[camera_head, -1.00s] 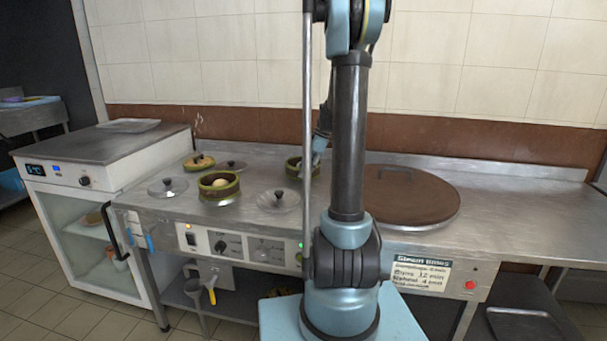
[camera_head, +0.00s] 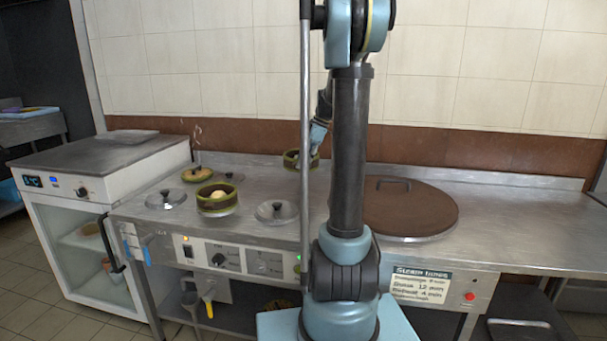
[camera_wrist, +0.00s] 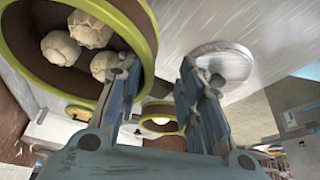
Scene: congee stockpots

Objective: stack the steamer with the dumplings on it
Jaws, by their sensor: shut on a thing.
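A round steamer (camera_head: 291,163) with dark walls and green rims is held by my gripper (camera_wrist: 158,68) above the back of the counter. In the wrist view the steamer (camera_wrist: 143,25) is close and tilted in the picture, with three pale dumplings (camera_wrist: 90,31) inside. My gripper is shut on its wall, one finger inside the rim and the other outside. A second green-rimmed steamer (camera_head: 216,206) stands on the counter at front left, apart from the held one, with a pale bun in it. It also shows below in the wrist view (camera_wrist: 160,131).
Metal lids (camera_head: 277,210) (camera_head: 166,198) lie either side of the standing steamer. A lidded round item (camera_head: 197,174) sits behind it. A large brown cover (camera_head: 410,212) is at right. The far-right counter (camera_head: 520,220) is clear.

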